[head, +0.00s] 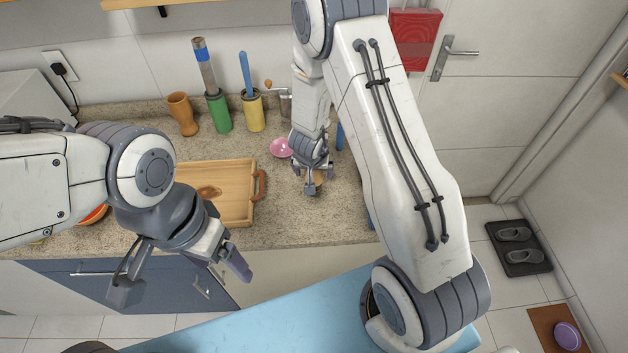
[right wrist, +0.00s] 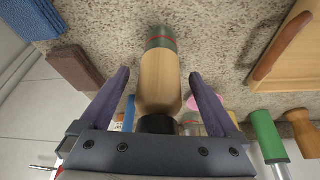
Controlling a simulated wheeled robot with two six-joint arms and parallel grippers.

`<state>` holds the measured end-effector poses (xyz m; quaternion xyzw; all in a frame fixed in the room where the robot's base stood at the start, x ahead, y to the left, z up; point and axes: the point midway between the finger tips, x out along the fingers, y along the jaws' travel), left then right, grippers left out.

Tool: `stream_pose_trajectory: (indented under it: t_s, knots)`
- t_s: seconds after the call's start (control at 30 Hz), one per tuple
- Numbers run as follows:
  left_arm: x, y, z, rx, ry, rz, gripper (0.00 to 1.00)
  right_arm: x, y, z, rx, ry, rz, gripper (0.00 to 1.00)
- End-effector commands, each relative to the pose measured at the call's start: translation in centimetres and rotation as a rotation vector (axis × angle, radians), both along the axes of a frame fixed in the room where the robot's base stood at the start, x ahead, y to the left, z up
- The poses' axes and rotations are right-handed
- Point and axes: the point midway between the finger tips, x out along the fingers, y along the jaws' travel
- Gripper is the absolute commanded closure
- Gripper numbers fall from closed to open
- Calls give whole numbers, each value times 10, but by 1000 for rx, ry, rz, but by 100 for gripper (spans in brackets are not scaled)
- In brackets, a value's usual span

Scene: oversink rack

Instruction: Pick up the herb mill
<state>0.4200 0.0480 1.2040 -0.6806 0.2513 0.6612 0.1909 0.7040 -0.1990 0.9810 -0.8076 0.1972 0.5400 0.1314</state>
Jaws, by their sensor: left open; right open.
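The herb mill, a pale wooden cylinder with a green band, a thin red line and a black part (right wrist: 158,80), shows in the right wrist view between the fingers of my right gripper (right wrist: 158,77). One finger is on each side, with gaps visible, so the gripper is open around it and not shut on it. In the head view my right gripper (head: 313,178) is low over the counter and hides most of the mill. My left gripper (head: 182,278) is open and empty in front of the counter's edge.
A wooden tray (head: 238,218) with a handle lies left of my right gripper. A pink bowl (head: 281,148) is just behind it. A green holder (head: 218,112), a yellow holder (head: 254,113) and a wooden vase (head: 183,115) stand along the wall. Brown and blue blocks (right wrist: 75,67) lie nearby.

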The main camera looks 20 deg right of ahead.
Motion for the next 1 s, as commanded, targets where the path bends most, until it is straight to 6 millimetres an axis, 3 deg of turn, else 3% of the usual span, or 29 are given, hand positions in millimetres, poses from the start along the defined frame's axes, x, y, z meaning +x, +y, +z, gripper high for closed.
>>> stream_pose_trajectory:
  t_s: [0.1, 0.37, 0.4, 0.43, 0.63, 0.67, 1.0]
  knots:
    - [0, 0, -5, 0, 0, 1, 21, 5, -3, -14, 0, 0, -1, 4]
    - [0, 0, -4, 0, 0, 1, 21, 6, -4, -16, 1, 0, -2, 4]
    - [0, 0, -4, 0, 0, 1, 21, 6, -4, -16, 1, 0, -2, 8]
    - [0, 0, -4, 0, 0, 1, 21, 6, -4, -16, 1, 0, -2, 19]
    - [0, 0, -4, 0, 0, 1, 21, 6, -3, -16, 0, 0, -1, 96]
    - [0, 0, -4, 0, 0, 1, 21, 6, -3, -16, 0, 0, -1, 100]
    - [0, 0, -2, 0, 0, 0, 21, 6, -3, -10, 0, -2, 0, 100]
